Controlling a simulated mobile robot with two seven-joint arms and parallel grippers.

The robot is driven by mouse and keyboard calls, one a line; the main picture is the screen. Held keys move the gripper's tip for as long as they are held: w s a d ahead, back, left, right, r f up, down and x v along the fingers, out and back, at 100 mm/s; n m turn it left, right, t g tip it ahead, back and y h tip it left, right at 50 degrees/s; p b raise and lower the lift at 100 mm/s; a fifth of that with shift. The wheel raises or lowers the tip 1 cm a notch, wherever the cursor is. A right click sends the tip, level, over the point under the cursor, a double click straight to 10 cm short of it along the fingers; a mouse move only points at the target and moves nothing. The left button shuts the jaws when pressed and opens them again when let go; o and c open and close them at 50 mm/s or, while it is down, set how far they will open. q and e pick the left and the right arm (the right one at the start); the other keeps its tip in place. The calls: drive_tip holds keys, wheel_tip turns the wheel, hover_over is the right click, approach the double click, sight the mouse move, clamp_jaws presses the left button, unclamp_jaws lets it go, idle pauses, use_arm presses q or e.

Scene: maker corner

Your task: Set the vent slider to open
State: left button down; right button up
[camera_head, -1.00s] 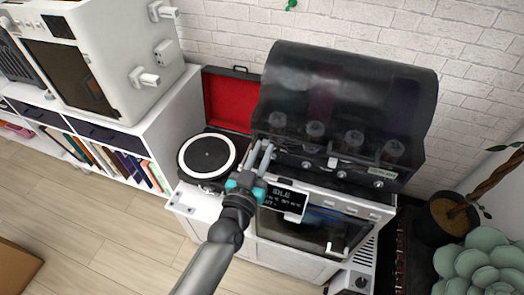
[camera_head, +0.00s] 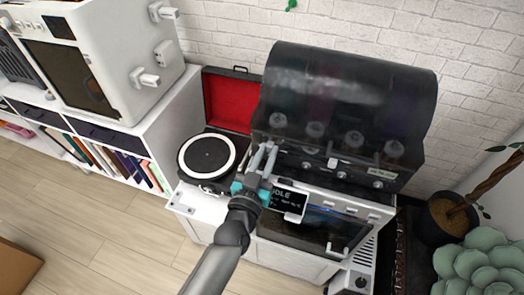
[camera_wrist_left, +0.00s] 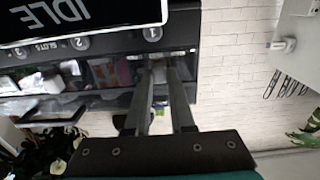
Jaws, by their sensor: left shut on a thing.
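The dark machine with a smoky hood (camera_head: 345,95) stands against the wall. A display reading IDLE (camera_head: 290,200) is mounted at its front. My left gripper (camera_head: 269,153) is at the left end of the machine's front strip, beside the display. In the left wrist view its fingers (camera_wrist_left: 160,78) are closed together at a small pale piece (camera_wrist_left: 158,68) near the slot marked 1. This piece looks like the vent slider's knob, mostly hidden by the fingertips. A white tab (camera_head: 332,162) stands farther right on the machine's front. My right gripper is out of view.
A turntable (camera_head: 207,155) with a red-lined lid (camera_head: 227,100) sits left of the machine. A white boxy machine (camera_head: 115,65) stands on the shelf at left. A potted plant (camera_head: 450,217) is at right.

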use_arm(q)
drive_tip(key=shift+s+d, duration=0.2)
drive_tip(key=shift+d, duration=0.35)
drive_tip(key=shift+s+d, duration=0.2)
drive_tip(key=shift+d, duration=0.3)
drive_tip(key=c, duration=0.8)
unclamp_jaws()
drive_tip(key=shift+d, duration=0.1)
drive_tip(key=shift+o, duration=0.2)
drive_tip(key=shift+s, duration=0.1)
drive_tip(key=v, duration=1.5)
